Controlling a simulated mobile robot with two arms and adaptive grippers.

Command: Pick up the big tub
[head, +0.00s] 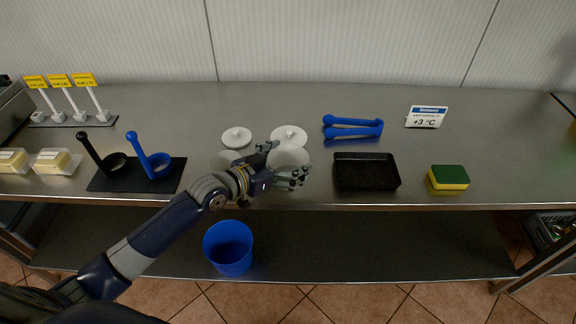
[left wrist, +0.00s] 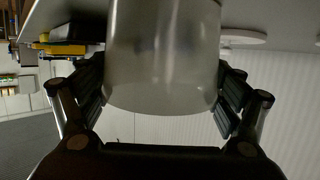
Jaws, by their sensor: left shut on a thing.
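The big tub (head: 290,156) is whitish and translucent. It stands at the front middle of the steel counter in the head view, partly hidden by my left gripper (head: 284,174). In the left wrist view the tub (left wrist: 163,55) fills the space between the two fingers of the left gripper (left wrist: 163,88), which is shut on its sides. I cannot tell whether the tub's base touches the counter. Another pale round thing (head: 228,156), perhaps a smaller tub, is partly hidden behind my left wrist. My right gripper is not in view.
Two white lids (head: 237,137) (head: 289,135) lie behind the tub. A black tray (head: 366,172), sponge (head: 449,177) and blue tongs (head: 352,131) are to the right. Ladles on a black mat (head: 113,182) are left. A blue bin (head: 229,247) stands below.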

